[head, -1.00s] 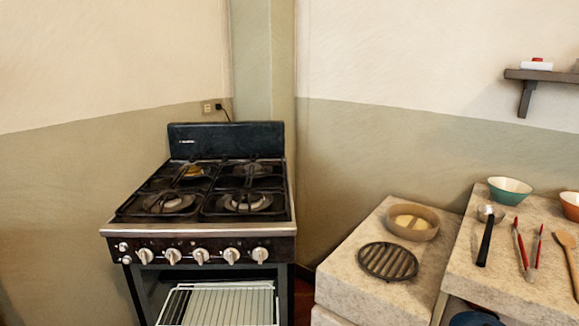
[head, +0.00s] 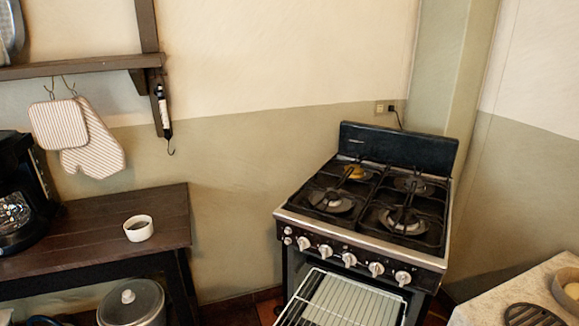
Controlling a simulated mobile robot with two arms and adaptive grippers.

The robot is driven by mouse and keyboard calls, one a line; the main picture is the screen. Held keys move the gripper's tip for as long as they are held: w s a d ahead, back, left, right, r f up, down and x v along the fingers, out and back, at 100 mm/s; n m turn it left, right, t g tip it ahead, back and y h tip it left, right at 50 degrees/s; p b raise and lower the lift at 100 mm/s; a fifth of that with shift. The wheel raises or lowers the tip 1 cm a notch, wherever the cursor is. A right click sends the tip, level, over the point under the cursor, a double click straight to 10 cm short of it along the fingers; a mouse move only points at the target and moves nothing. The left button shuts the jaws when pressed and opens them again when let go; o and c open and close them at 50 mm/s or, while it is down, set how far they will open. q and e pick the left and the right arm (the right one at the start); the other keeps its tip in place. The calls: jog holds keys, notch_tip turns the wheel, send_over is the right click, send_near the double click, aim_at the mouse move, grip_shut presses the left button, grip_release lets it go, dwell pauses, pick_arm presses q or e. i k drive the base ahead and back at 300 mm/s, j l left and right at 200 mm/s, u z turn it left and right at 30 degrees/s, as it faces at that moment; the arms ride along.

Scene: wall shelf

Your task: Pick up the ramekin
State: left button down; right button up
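A small white ramekin (head: 139,228) stands upright on the dark wooden table at the left, near the table's right end. Neither of my grippers shows in the head view.
The dark wooden table (head: 85,225) also bears a black coffee maker (head: 22,190) at its left. A lidded pot (head: 130,303) sits below. A stove (head: 345,248) with its oven rack (head: 338,302) out stands to the right. A shelf (head: 75,67) with hanging mitts is above.

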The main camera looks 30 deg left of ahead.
aim_at(139, 228)
jog(key=u, duration=2)
